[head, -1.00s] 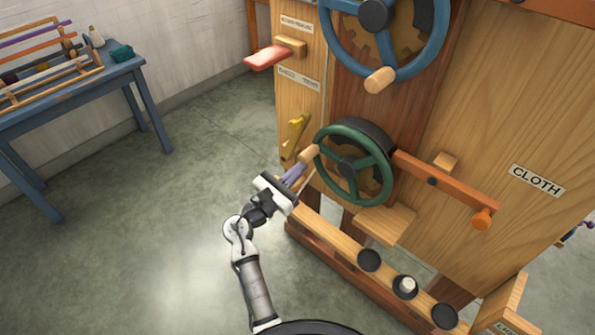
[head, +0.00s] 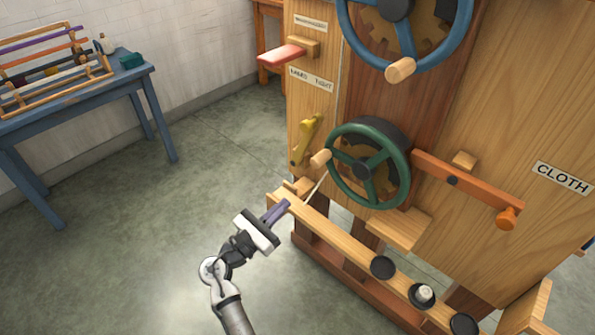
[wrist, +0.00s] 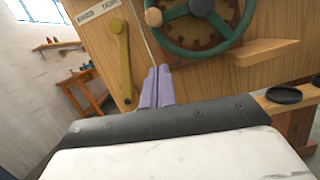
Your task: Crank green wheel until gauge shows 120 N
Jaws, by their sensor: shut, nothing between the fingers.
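The green wheel (head: 364,172) is mounted on the wooden machine's front, with a pale wooden crank knob (head: 320,159) at the left of its rim. In the wrist view the wheel (wrist: 200,8) is partly cut off at the top, with its knob (wrist: 154,17) at its left. My gripper (head: 281,208) is below and left of the knob, apart from it. Its purple fingers are together and empty; they also show in the wrist view (wrist: 158,72). I see no gauge reading in either view.
A yellow lever (head: 307,141) is left of the wheel, and an orange bar (head: 468,184) is right of it. A blue wheel (head: 408,70) is above. A wooden rail (head: 350,243) runs below. Open floor (head: 150,260) lies left, up to the blue table (head: 85,90).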

